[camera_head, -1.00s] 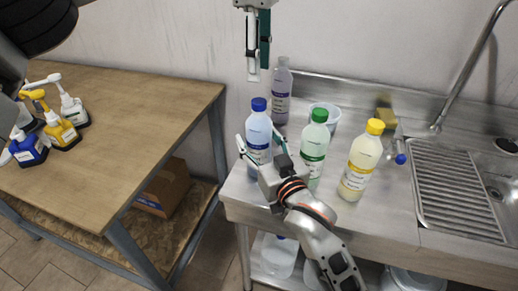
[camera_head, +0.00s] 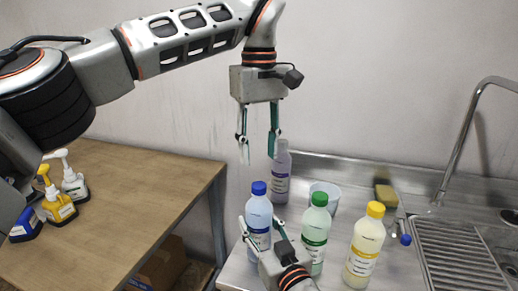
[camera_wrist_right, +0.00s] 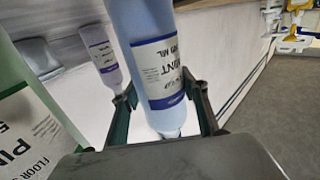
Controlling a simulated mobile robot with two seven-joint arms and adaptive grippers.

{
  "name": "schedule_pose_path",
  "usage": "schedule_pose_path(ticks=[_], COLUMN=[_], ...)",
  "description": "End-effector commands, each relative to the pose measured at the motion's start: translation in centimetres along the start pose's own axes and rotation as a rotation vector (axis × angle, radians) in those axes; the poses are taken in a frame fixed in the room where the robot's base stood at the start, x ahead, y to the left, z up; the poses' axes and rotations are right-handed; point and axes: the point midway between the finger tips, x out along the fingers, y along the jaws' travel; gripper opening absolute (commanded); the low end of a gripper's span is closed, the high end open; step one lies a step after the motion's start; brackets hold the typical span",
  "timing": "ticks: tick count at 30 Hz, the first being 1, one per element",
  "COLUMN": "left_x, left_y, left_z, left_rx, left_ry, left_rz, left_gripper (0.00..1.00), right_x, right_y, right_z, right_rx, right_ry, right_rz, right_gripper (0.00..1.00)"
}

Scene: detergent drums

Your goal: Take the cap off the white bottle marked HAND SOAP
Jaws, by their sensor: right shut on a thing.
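No label I can read says HAND SOAP. A pale blue bottle with a blue cap (camera_head: 259,220) stands upright at the counter's left edge. My right gripper (camera_head: 264,230) is shut around its body; in the right wrist view the bottle (camera_wrist_right: 148,60) is between both fingers, its label upside down and only partly legible. My left gripper (camera_head: 258,158) is open and empty, pointing down just above the blue cap in the picture. A pale purple bottle (camera_head: 281,178) stands behind, its top partly hidden by a left finger.
A green-capped bottle (camera_head: 315,232) stands close right of the held bottle; a yellow-capped bottle (camera_head: 365,250) is farther right. Pump bottles (camera_head: 60,207) stand on the wooden table (camera_head: 150,190).

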Motion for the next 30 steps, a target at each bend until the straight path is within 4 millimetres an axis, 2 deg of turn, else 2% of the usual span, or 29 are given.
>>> schedule_pose_path(ticks=[5,12,18,30], left_x=[1.4,5.0,7.2,8.0], left_y=[0.0,-0.1,0.0,0.0], left_z=[0.0,0.0,0.1,0.0], left_rx=[0.027,0.024,0.023,0.021], left_ry=[-0.004,-0.004,-0.003,-0.001], left_rz=[-0.003,-0.002,-0.001,0.000], left_gripper=[0.37,0.37,0.37,0.37], right_x=[0.0,0.0,0.0,0.0], right_y=[0.0,0.0,0.0,0.0], right_z=[0.1,0.1,0.1,0.1], right_rx=[0.000,0.000,0.000,0.000], right_ry=[-0.001,-0.001,-0.001,-0.001], right_rz=[0.000,0.000,0.000,0.000], right_gripper=[0.00,0.00,0.00,0.00])
